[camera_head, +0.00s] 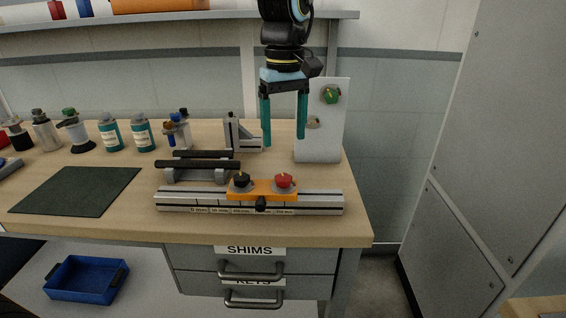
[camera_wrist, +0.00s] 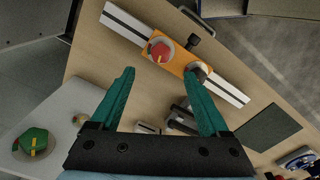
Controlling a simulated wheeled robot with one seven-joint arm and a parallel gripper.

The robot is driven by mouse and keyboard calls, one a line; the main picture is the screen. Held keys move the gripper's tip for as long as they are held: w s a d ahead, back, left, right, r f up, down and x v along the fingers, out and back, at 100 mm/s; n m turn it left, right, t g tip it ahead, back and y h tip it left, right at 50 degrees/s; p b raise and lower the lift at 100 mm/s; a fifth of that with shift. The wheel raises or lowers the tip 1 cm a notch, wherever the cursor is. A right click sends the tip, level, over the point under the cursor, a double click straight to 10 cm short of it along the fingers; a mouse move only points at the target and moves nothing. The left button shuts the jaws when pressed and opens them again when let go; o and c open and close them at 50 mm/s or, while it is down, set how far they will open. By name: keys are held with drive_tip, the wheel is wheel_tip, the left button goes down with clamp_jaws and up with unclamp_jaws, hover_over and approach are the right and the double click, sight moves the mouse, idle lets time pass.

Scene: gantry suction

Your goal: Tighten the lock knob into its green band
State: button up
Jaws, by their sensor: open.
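An orange carriage (camera_head: 262,188) sits on a silver rail (camera_head: 325,202) along the table's front. A red dial (camera_head: 284,180) and a black dial (camera_head: 242,180) sit on top. In the wrist view the carriage (camera_wrist: 180,64) and red dial (camera_wrist: 160,50) lie beyond the fingertips. My gripper (camera_head: 284,142) is open and empty, pointing down above and behind the carriage; its teal fingers (camera_wrist: 159,73) are wide apart.
A white upright panel (camera_head: 320,145) with a green knob (camera_head: 331,94) stands right beside my gripper. Dark bars (camera_head: 200,164) lie behind the rail, with a grey bracket (camera_head: 243,138) further back. Several bottles (camera_head: 110,135) stand back left. A dark mat (camera_head: 75,190) is clear.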

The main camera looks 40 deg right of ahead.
sight(284, 177)
wheel_tip(284, 177, down, 10)
drive_tip(key=shift+a+r+p, duration=0.1)
drive_tip(key=shift+p, duration=0.7)
drive_tip(key=shift+c, duration=0.3)
clamp_jaws()
